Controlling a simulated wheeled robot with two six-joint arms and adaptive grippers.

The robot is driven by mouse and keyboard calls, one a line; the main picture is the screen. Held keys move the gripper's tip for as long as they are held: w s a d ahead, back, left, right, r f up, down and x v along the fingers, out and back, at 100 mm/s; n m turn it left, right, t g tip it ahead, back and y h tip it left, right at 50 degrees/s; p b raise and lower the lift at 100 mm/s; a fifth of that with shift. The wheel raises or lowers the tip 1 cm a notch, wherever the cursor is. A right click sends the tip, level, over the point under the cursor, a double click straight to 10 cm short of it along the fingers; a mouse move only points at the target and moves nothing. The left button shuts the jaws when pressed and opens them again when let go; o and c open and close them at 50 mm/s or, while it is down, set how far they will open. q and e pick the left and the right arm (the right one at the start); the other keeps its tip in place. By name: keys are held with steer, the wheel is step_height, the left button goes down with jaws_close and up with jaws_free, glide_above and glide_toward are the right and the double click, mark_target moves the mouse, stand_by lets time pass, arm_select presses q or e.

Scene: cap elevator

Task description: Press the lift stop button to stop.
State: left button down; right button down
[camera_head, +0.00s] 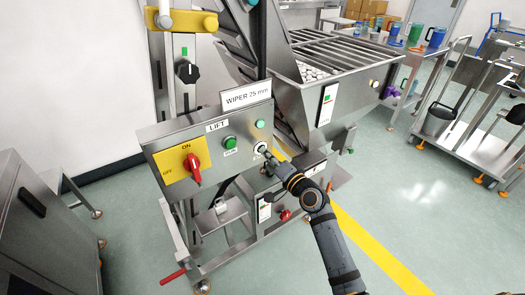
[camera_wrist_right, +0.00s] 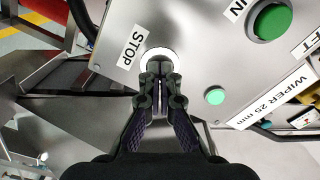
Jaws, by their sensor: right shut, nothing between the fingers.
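The lift stop button is a round button with a white ring (camera_head: 261,147) at the right end of the grey LIFT panel (camera_head: 220,144). In the right wrist view its white ring (camera_wrist_right: 159,53) shows beside the STOP label (camera_wrist_right: 134,47), and the fingertips hide most of the button. My right gripper (camera_head: 268,154) is shut and empty, with its tips at the button; it also shows in the right wrist view (camera_wrist_right: 158,72). I cannot tell whether the tips touch the button or how far it is pressed in. My left gripper is out of view.
The panel also carries a green button (camera_head: 230,142), a small green lamp (camera_head: 260,124) and a red rotary switch (camera_head: 193,166) on a yellow plate. A WIPER sign (camera_head: 247,94) stands above it. A steel hopper (camera_head: 330,70) stands behind. Open floor lies to the right.

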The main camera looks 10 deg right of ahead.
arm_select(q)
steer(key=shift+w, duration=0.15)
arm_select(e)
steer(key=shift+w, duration=0.15)
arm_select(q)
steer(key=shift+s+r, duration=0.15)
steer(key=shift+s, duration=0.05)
arm_select(e)
steer(key=v, duration=0.5)
steer(key=shift+s, duration=0.25)
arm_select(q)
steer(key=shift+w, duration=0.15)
